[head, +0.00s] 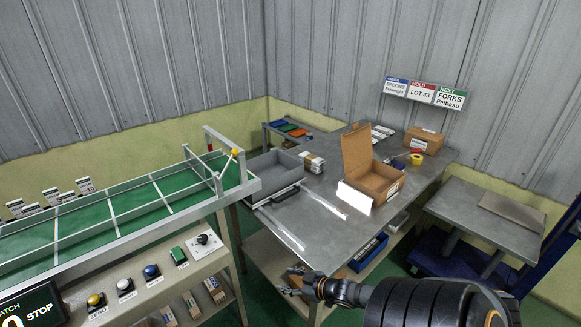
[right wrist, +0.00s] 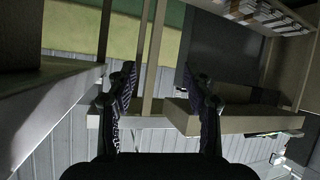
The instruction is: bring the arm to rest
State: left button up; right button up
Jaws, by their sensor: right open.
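My right arm (head: 420,300) comes in from the bottom right of the head view. Its gripper (head: 295,281) is in front of the steel table's near edge, low in the picture, and points left. In the right wrist view the two dark fingers (right wrist: 158,85) stand wide apart with nothing held between them. Table legs and a shelf show beyond them. My left arm and gripper are not in the head view.
The steel table (head: 300,225) carries an open cardboard box (head: 372,182), a grey tray (head: 272,172) and a yellow tape roll (head: 416,159). A green-bedded conveyor (head: 90,235) with a button panel (head: 150,277) stands left. A small side table (head: 470,215) stands right.

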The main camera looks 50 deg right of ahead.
dwell(0.3)
jog(key=s+a+g, duration=0.1)
jog(key=a+g, duration=0.2)
jog(key=a, duration=0.8)
jog(key=s+a+r+m+g+h, duration=0.2)
jog(key=s+a+r+g, duration=0.45)
jog(key=s+r, duration=0.2)
jog(key=s+d+f, duration=0.1)
jog(key=s+f, duration=0.1)
jog(key=f, duration=1.2)
jog(key=s+d+f, duration=0.1)
jog(key=d+f, duration=0.1)
jog(key=f, duration=1.1)
jog(key=s+f+g, duration=0.1)
jog(key=s+f, duration=1.3)
jog(key=s, duration=0.4)
jog(key=shift+d+f+m, duration=0.25)
jog(key=shift+d+m, duration=0.05)
jog(key=shift+d, duration=0.05)
jog(key=shift+g, duration=0.25)
